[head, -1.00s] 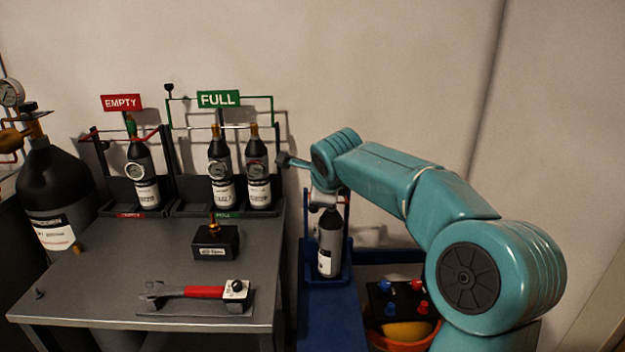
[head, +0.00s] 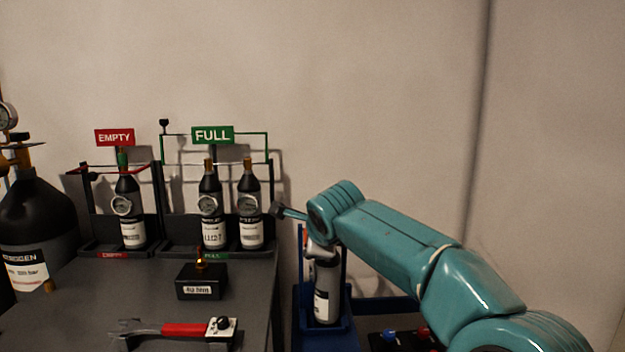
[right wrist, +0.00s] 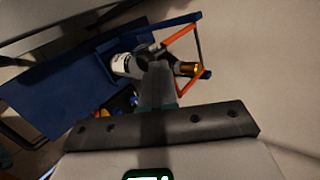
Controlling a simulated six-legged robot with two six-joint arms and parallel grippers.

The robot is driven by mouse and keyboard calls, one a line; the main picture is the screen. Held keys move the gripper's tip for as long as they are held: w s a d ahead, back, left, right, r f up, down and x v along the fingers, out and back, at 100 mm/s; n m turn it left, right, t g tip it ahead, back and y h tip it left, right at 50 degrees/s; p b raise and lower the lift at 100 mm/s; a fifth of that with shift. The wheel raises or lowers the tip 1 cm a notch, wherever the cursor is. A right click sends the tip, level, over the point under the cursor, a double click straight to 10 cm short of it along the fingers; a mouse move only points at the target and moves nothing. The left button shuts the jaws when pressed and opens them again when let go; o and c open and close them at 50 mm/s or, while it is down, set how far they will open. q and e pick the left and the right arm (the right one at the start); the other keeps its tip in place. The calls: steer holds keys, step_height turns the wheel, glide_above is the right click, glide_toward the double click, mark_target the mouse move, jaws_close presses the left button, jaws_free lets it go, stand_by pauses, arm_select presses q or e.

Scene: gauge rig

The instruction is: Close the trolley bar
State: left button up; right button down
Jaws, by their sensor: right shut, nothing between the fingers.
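The blue trolley (head: 345,330) stands to the right of the bench, with a dark grey bottle (head: 325,292) upright in its holder. The right wrist view shows the holder's blue frame (right wrist: 160,25), orange bar parts (right wrist: 179,35) and the bottle's white label (right wrist: 121,64) and brass top (right wrist: 188,69). My right gripper (right wrist: 159,68) is shut and empty, its fingertips over the bottle close to the orange parts. I cannot tell whether it touches the bar. In the head view my right arm hides the holder's top and most of the bar. My left gripper is not in view.
A large nitrogen cylinder (head: 35,215) stands left. The wall behind is bare.

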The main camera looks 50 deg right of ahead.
steer(key=shift+s+a+f, duration=0.1)
steer(key=shift+f, duration=0.1)
steer(key=d+r+p+v, duration=0.1)
steer(key=p+v, duration=0.3)
steer(key=v, duration=0.8)
steer(key=shift+d+r, duration=0.15)
steer(key=shift+r, duration=0.4)
steer(key=shift+s, duration=0.1)
